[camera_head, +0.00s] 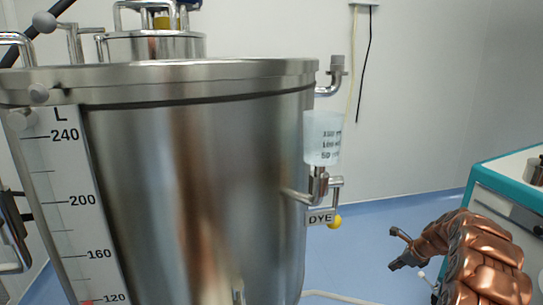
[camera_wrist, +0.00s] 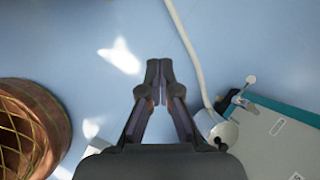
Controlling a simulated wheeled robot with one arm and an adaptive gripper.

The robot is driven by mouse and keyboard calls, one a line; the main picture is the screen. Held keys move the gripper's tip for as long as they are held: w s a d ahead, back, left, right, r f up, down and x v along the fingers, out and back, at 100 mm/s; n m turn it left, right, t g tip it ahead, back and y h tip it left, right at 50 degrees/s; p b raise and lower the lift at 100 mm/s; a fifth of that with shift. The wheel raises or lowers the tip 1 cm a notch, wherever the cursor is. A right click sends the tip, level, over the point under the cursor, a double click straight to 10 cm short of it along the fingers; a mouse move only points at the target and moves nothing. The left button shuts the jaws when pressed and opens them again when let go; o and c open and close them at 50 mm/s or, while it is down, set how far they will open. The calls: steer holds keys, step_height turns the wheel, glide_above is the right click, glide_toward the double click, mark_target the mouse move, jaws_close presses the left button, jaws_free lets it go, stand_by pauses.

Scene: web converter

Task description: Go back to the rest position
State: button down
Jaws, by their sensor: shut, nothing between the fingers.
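My gripper (camera_head: 402,250) is at the end of my copper-coloured arm, at the lower right of the head view. It is to the right of the large steel tank and stands apart from it, over the blue floor. In the wrist view my gripper (camera_wrist: 158,82) points away over the floor. Its two fingertips meet, and nothing is held between them.
The steel tank (camera_head: 200,180) with a litre scale (camera_head: 75,200) fills the left. A small measuring cup (camera_head: 323,138) and a DYE label (camera_head: 320,217) are on its right side. A teal-edged cabinet (camera_head: 500,185) stands at right. Blue floor (camera_head: 365,240) lies between.

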steer(key=s+a+r+n+g, duration=0.2)
steer(key=s+a+r+n, duration=0.5)
steer(key=s+a, duration=0.4)
steer(key=s+a+r+n+g, duration=0.2)
steer(key=s+a+r+n, duration=0.5)
steer(key=a, duration=0.5)
steer(key=s+a+n+g+h, duration=0.15)
steer(key=s+n, duration=0.45)
steer(key=s, duration=1.1)
steer(key=s+n+g+h, duration=0.2)
steer(key=s+n, duration=0.4)
steer(key=s, duration=1.1)
step_height(320, 180, up, 26)
steer(key=s+p, duration=0.1)
steer(key=p, duration=2.3)
steer(key=shift+s, duration=0.15)
